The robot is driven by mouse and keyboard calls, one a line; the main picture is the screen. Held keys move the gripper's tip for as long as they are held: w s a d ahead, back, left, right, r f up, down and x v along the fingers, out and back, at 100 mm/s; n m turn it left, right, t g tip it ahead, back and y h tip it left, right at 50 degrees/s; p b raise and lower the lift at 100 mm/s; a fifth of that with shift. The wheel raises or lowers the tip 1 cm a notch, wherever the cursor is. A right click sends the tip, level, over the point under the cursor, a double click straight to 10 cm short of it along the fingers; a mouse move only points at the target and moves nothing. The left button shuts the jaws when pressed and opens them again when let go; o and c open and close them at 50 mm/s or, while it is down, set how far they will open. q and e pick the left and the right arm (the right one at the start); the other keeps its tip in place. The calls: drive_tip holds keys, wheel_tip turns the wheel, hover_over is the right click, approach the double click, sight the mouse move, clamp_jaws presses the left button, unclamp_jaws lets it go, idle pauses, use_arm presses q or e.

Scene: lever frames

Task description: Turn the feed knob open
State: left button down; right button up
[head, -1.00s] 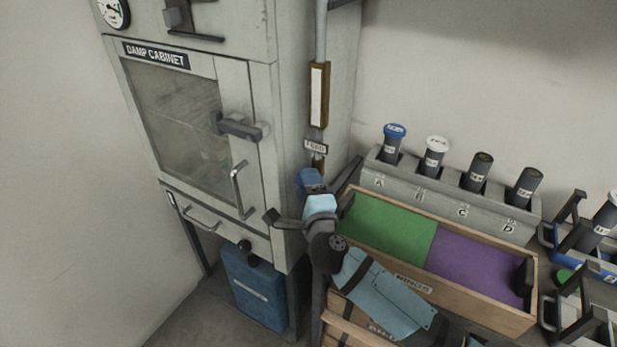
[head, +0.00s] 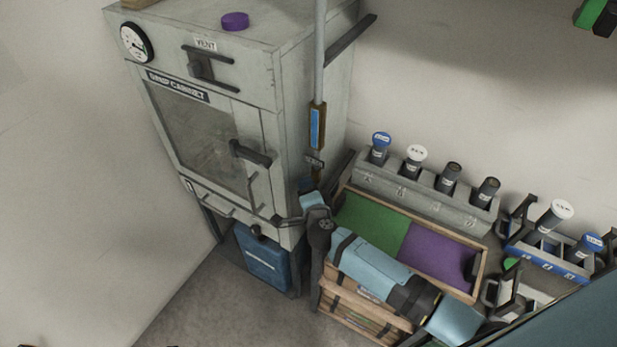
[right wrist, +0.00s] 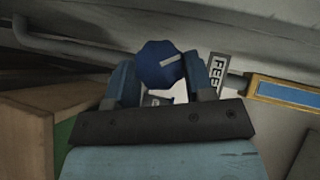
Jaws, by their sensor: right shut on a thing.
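The feed knob (right wrist: 160,64) is blue and lobed, with a white pointer line slanting slightly up to the right. It shows clearly in the right wrist view, beside the FEED label (right wrist: 216,73). My right gripper (right wrist: 162,76) is shut on it, one finger on each side. In the head view my right gripper (head: 308,190) is at the right side of the damp cabinet (head: 265,110), below the small label (head: 314,162), and mostly hides the knob. The gauge (head: 317,127) above the label has a blue window. My left gripper is not in view.
A rack (head: 425,190) with several capped tubes stands along the wall. In front is a wooden box (head: 480,275) with green and purple sections. A vertical pipe (head: 320,55) rises above the gauge.

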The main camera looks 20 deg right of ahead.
drive_tip(key=shift+w+a+r+n+g+h+p, duration=0.15)
drive_tip(key=shift+n+g+h+p, duration=0.1)
drive_tip(key=shift+n+g, duration=0.5)
drive_tip(key=shift+s+d+r+n+g+h+p, duration=0.1)
drive_tip(key=shift+n+g+h, duration=0.15)
drive_tip(key=shift+n+g, duration=0.5)
drive_tip(key=shift+g, duration=0.5)
drive_tip(key=o, duration=0.9)
drive_tip(key=shift+a+r, duration=0.15)
drive_tip(key=shift+r, duration=0.05)
